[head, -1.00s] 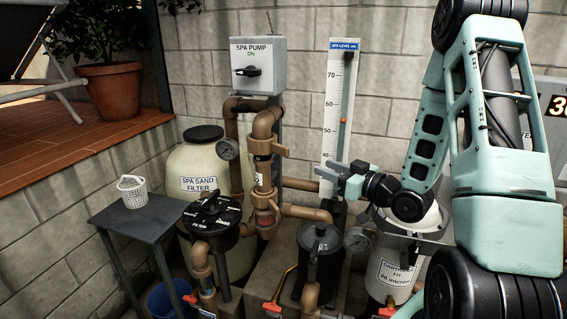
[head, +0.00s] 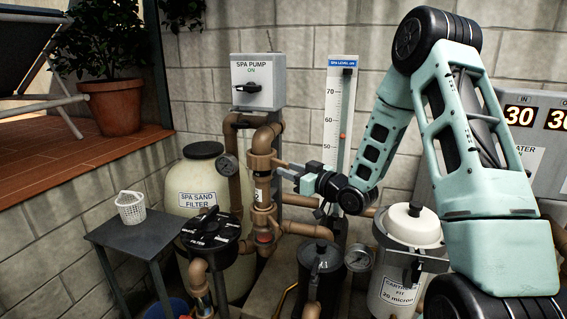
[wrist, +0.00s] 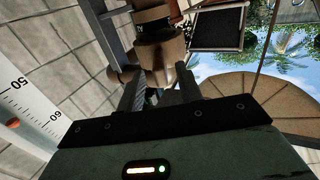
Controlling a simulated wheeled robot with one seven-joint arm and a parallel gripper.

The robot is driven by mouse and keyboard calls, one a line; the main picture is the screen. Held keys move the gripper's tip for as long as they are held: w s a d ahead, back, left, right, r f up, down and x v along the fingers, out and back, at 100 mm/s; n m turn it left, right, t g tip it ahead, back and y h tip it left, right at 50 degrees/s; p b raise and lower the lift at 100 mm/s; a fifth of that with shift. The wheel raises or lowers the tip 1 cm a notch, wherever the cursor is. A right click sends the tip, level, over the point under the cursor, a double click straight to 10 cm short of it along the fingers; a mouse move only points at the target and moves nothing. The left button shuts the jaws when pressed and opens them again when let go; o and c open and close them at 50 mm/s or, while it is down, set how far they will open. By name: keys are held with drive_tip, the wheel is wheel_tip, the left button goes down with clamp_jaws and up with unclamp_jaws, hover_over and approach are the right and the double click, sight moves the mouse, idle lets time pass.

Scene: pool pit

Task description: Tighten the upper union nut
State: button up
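The upper union nut (head: 260,163) is a brown ribbed collar on the vertical brown pipe below the spa pump box. A labelled sight section (head: 262,188) and a lower union nut (head: 264,217) sit beneath it. My gripper (head: 281,166) reaches in from the right, its fingers level with the upper nut and close against it. In the wrist view my gripper (wrist: 159,82) has its two dark fingers apart, with the brown nut (wrist: 160,52) between or just past their tips. I cannot tell whether either finger touches it.
The spa pump box (head: 258,80) hangs above. A level gauge (head: 339,110) stands right behind my gripper. A sand filter (head: 198,190) is at left, beside a table (head: 150,237) with a basket (head: 131,208).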

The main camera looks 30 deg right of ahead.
sight(270, 160)
drive_tip(key=shift+p+x, duration=0.35)
drive_tip(key=shift+x, duration=1.15)
clamp_jaws()
drive_tip(key=shift+a+f, duration=0.1)
